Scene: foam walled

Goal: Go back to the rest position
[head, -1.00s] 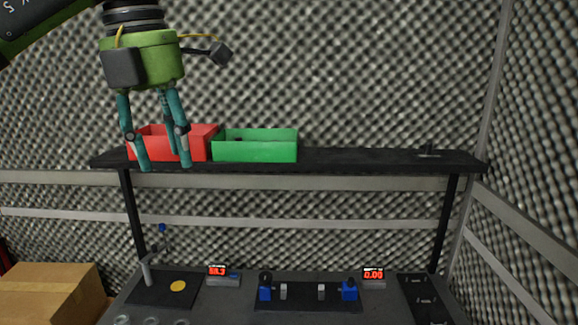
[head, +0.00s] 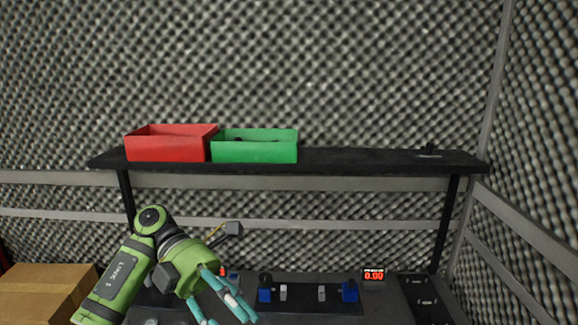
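My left gripper (head: 228,305) is low in the head view, in front of the left part of the workbench. Its green arm comes in from the lower left. Its teal fingers point down and to the right. They look spread, with nothing visible between them, though the lower tips are near the picture's bottom edge. My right gripper is not in view.
A black shelf (head: 360,159) holds a red bin (head: 170,148) and a green bin (head: 255,148). On the workbench below are a black fixture with blue blocks (head: 349,291) and a red display (head: 374,275). A cardboard box (head: 45,292) stands at the left.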

